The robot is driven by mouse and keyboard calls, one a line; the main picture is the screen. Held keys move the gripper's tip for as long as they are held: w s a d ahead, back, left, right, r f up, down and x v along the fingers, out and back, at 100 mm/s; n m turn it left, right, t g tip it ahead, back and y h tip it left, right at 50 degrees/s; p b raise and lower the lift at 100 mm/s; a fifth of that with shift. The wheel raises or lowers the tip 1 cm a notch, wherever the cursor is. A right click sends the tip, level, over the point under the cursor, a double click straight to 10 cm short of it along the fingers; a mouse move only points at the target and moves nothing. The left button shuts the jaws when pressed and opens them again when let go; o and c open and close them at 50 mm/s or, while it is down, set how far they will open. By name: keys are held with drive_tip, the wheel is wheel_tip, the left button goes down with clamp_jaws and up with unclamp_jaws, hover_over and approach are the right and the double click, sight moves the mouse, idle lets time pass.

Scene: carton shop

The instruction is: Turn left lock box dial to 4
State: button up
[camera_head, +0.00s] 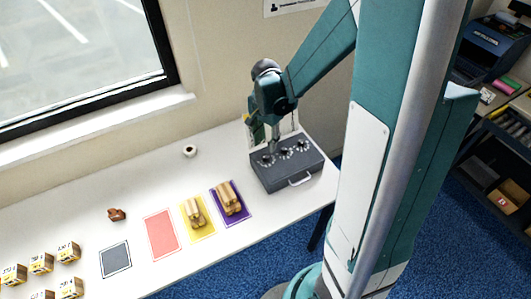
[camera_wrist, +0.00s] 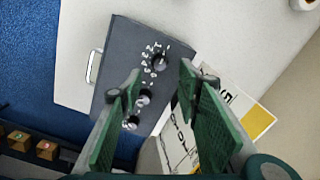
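The dark grey lock box (camera_head: 290,179) stands at the right end of the white table, with three dials on its top. Its left dial (camera_head: 267,161) has small white marks around it. In the wrist view the left dial (camera_wrist: 159,62) is the uppermost dial, with white digits around it; its exact setting is too small to read. My gripper (camera_head: 272,150) points down over the left part of the box. In the wrist view my gripper (camera_wrist: 158,80) is open, its green-padded fingers apart with the left dial showing between and beyond the tips. I cannot tell whether they touch it.
The middle dial (camera_wrist: 143,97) and right dial (camera_wrist: 131,123) are close by. A printed sheet (camera_wrist: 235,106) is behind the box, and a handle (camera_head: 300,181) is on its front. A white roll (camera_head: 190,150) and colored mats with bundles are left. The table's right edge is near.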

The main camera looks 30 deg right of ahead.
sight(266, 156)
drive_tip(key=shift+f, duration=0.15)
idle(0.3)
drive_tip(key=shift+f, duration=3.75)
drive_tip(key=c, duration=0.9)
